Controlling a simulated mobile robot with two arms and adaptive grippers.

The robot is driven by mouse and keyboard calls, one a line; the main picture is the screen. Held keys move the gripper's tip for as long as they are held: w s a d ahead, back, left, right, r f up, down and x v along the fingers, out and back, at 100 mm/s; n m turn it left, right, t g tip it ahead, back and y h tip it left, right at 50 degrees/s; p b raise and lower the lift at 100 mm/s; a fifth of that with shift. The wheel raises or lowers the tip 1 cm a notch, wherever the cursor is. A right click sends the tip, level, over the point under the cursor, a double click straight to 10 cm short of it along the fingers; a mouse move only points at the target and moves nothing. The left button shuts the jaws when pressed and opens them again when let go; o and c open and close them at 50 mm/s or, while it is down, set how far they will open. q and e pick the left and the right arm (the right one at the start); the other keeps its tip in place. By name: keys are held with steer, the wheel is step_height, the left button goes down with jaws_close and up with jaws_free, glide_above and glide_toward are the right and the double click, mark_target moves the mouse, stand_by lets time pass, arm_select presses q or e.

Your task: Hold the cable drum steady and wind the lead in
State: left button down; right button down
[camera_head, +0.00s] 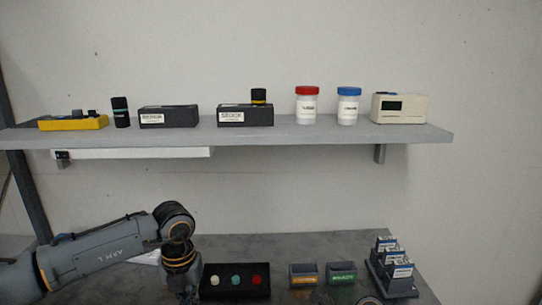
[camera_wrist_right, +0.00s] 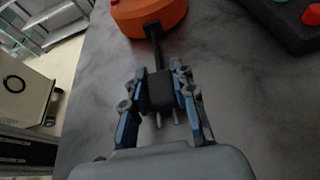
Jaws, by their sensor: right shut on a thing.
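The orange cable drum (camera_wrist_right: 150,18) is at the top of the right wrist view, lying on the grey bench and cut off by the frame edge. A black lead (camera_wrist_right: 154,48) runs from it straight to a dark plug (camera_wrist_right: 161,92) with two metal pins. My right gripper (camera_wrist_right: 160,85) is shut on the plug, one finger on each side. No gripper holding the drum shows in this view. In the head view my left arm comes in from the left and bends down at the bottom edge; its fingers are out of frame. The drum is not visible there.
A black tray with coloured knobs (camera_head: 210,292), two small bins (camera_head: 341,272) and a rack of labelled cards (camera_head: 393,287) stand on the bench. A wall shelf (camera_head: 340,133) above carries boxes and jars. The bench edge is left in the right wrist view.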

arm_select(q)
steer(key=shift+f, duration=0.45)
steer(key=shift+s+d, duration=0.15)
steer(key=shift+s, duration=0.05)
stand_by(0.4)
steer(key=shift+w+d, duration=0.15)
steer(key=shift+d, duration=0.3)
steer(key=shift+d, duration=0.95)
arm_select(e)
steer(key=shift+w, duration=0.1)
